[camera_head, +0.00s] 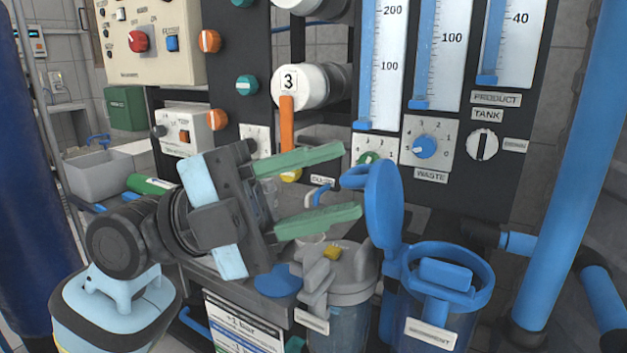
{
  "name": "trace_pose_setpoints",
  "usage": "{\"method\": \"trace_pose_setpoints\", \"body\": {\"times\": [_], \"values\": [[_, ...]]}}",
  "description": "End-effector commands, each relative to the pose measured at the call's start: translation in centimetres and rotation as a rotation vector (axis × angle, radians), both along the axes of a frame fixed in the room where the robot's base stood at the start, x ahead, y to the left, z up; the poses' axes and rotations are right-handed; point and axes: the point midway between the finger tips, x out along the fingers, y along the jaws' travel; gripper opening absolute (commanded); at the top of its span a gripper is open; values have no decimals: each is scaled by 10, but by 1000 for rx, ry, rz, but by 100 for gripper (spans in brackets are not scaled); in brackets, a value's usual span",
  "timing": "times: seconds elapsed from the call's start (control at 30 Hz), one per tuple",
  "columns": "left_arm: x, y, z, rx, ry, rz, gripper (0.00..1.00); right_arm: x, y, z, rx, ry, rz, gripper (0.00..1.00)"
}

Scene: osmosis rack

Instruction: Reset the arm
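My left gripper (352,183) comes in from the left. Its two green fingers are spread apart and point right, with nothing between them. The fingers are in front of the osmosis rack (520,176), above the grey-lidded housing (346,268) and left of the raised blue lid (383,205). I cannot tell whether a fingertip touches the lid. My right gripper does not show in this view.
A blue housing (440,300) stands at the lower right, beside a thick blue vertical pipe (577,150). An orange-handled valve (287,125) marked 3 juts out above the fingers. A grey bin (98,176) stands at the left.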

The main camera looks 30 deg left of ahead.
Motion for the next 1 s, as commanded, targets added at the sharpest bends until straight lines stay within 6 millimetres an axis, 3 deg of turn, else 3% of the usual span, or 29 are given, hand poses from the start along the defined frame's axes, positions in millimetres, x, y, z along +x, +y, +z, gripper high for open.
{"method": "trace_pose_setpoints", "body": {"times": [0.2,0.77,0.87,1.0], "values": [[-12,-4,0,1,1,0,37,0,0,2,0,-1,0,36],[-9,-5,-6,3,23,3,37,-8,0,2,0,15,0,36],[-1,-6,-30,11,108,17,37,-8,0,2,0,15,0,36],[13,-10,-98,29,347,61,37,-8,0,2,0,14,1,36]]}}
